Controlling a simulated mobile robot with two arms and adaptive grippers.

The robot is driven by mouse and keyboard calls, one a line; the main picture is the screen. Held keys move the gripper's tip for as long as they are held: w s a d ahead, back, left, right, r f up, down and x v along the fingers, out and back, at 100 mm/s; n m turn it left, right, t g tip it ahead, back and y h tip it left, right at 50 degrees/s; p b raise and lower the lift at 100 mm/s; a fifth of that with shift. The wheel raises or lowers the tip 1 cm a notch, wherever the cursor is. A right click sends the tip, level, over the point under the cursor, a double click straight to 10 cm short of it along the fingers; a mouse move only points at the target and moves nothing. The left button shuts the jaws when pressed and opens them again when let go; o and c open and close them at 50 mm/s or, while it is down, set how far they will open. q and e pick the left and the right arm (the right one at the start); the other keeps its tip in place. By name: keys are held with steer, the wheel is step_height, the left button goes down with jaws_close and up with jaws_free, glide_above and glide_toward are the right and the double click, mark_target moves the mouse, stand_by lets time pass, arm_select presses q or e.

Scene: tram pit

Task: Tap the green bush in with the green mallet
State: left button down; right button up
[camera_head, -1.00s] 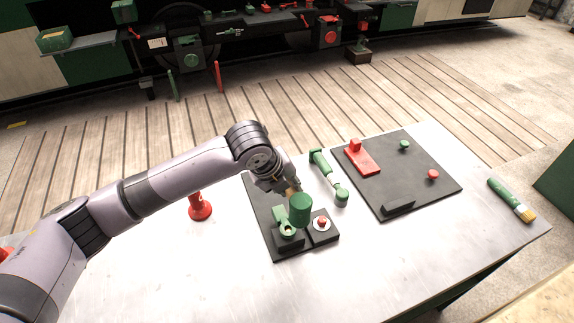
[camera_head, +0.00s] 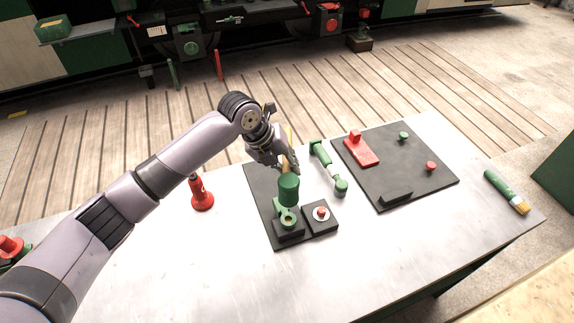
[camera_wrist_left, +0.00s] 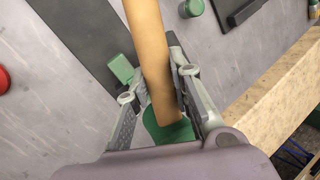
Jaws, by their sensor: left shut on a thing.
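My left gripper (camera_head: 287,164) is shut on the wooden handle (camera_wrist_left: 152,60) of the green mallet. The mallet's green head (camera_head: 289,188) hangs just behind and above a green fitting with a round eye (camera_head: 289,220), which stands on a black block at the front of the left dark mat (camera_head: 262,190). I cannot tell whether the head touches it. The green bush cannot be told apart clearly from this fitting. In the left wrist view the green head (camera_wrist_left: 170,132) is partly hidden behind the handle and fingers. My right gripper is not in view.
A red bush on a white ring (camera_head: 321,213) sits on a black block beside the fitting. A green-and-grey tool (camera_head: 326,167) lies right of the mat. A second mat (camera_head: 410,175) holds red and green parts. A red tool (camera_head: 202,194) stands left; a brush (camera_head: 506,192) lies far right.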

arm_select(q)
steer(key=shift+f+b, duration=0.4)
steer(key=shift+f, duration=0.4)
step_height(320, 180, down, 4)
steer(key=shift+r+b, duration=0.2)
steer(key=shift+b, duration=0.75)
steer(key=shift+s, duration=0.1)
steer(key=shift+f+b, duration=0.4)
steer(key=shift+f, duration=0.35)
